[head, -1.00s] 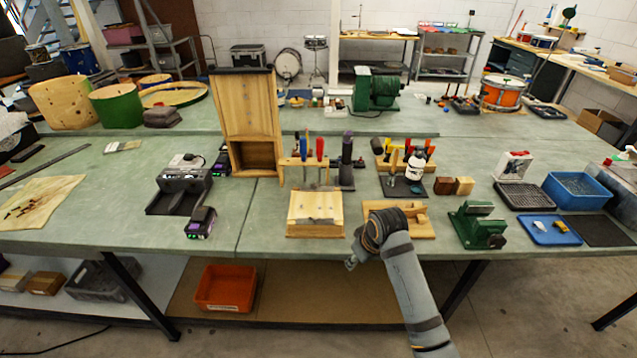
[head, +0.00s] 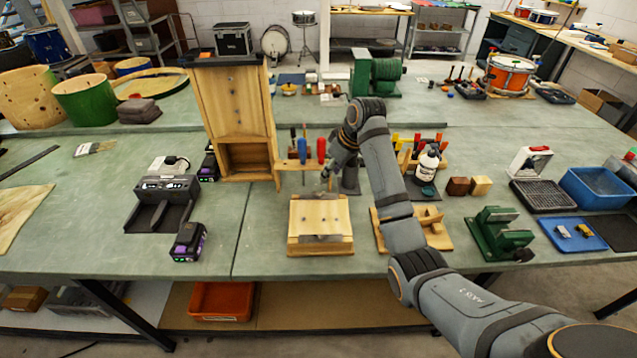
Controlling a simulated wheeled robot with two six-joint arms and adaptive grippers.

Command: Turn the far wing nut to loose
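No wing nut is large enough to make out for certain. A low wooden block (head: 320,218) with a grey metal strip near its front stands at the bench's front middle. My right gripper (head: 327,181) points down just above the far edge of this block, in front of the tool rack. It is small and dark, and I cannot tell how far its fingers are apart or whether they touch anything. My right forearm hides part of the bench to the right of the block. My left gripper is not in view.
A tool rack (head: 291,166) with coloured handles stands behind the block. A tall wooden case (head: 232,110) rises at its left. A wooden fixture (head: 432,226) and a green vise (head: 500,233) lie to the right.

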